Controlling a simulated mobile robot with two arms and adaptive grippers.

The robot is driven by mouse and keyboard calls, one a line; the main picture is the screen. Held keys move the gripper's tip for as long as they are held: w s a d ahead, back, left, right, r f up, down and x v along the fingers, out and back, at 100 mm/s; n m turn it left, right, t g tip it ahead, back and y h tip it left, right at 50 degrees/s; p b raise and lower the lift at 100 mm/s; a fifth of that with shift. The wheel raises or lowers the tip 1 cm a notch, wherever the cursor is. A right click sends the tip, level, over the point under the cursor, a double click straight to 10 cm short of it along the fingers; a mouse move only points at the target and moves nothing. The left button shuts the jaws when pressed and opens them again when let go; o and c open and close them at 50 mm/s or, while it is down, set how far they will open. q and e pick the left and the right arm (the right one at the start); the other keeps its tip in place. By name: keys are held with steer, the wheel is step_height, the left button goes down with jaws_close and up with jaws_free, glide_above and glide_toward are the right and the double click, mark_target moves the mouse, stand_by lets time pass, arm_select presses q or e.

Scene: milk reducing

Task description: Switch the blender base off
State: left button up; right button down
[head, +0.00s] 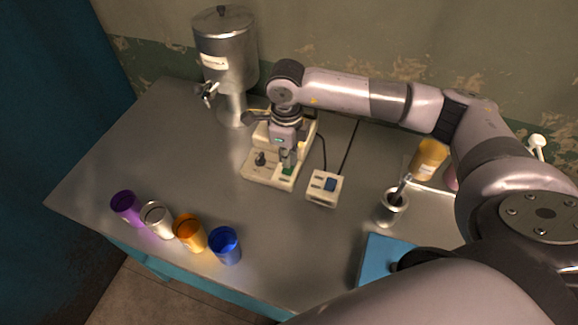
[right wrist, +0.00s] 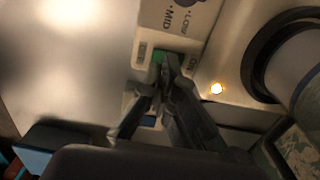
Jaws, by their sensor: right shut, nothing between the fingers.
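The cream blender base (head: 257,178) stands on the metal table, with a dark knob on its front. Its green switch (head: 288,170) is right at my right gripper's tips. In the right wrist view the green switch (right wrist: 159,57) shows beside printed labels, and a small light on the base (right wrist: 216,88) glows. My right gripper (head: 288,158) is shut and empty, pointing down over the base's front right; its fingertips (right wrist: 166,72) partly cover the switch. I cannot tell whether they touch it or which way it is set. My left gripper is not in view.
A small cream box with a blue button (head: 325,187) sits right of the base. A metal dispenser (head: 226,60) stands behind left. Purple (head: 126,207), white (head: 157,218), orange (head: 189,232) and blue (head: 225,245) cups line the front edge. A metal cup (head: 391,207) stands right.

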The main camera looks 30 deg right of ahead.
mark_target(287, 170)
steer(key=shift+f+b, duration=1.25)
steer(key=shift+f, duration=0.1)
stand_by(1.0)
steer(key=shift+r, duration=0.1)
steer(key=shift+r+p, duration=1.9)
steer(key=shift+r, duration=1.55)
